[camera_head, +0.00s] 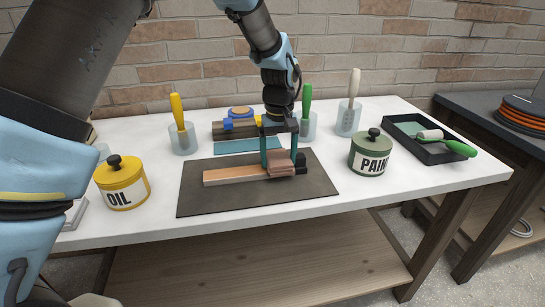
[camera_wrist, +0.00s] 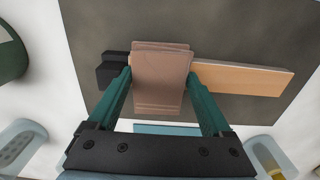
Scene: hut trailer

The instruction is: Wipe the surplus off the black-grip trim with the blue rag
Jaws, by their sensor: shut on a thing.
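The trim is a flat wooden strip (camera_head: 232,175) lying on a dark mat, with a black grip (camera_head: 300,161) at its right end; in the wrist view the wood (camera_wrist: 245,78) runs right and the grip (camera_wrist: 112,72) is left. My gripper (camera_head: 280,160) is shut on a folded brownish-pink cloth (camera_head: 281,170), also central in the wrist view (camera_wrist: 161,80). The cloth lies across the trim beside the grip and hides that stretch of wood. It appears to touch the wood. A flat teal-blue cloth (camera_head: 247,147) lies behind the mat, apart from my gripper.
The dark mat (camera_head: 200,199) has free room in front of the trim. A yellow OIL can (camera_head: 123,188) stands left, a green PAINT can (camera_head: 370,157) right. A roller tray (camera_head: 403,123) is far right.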

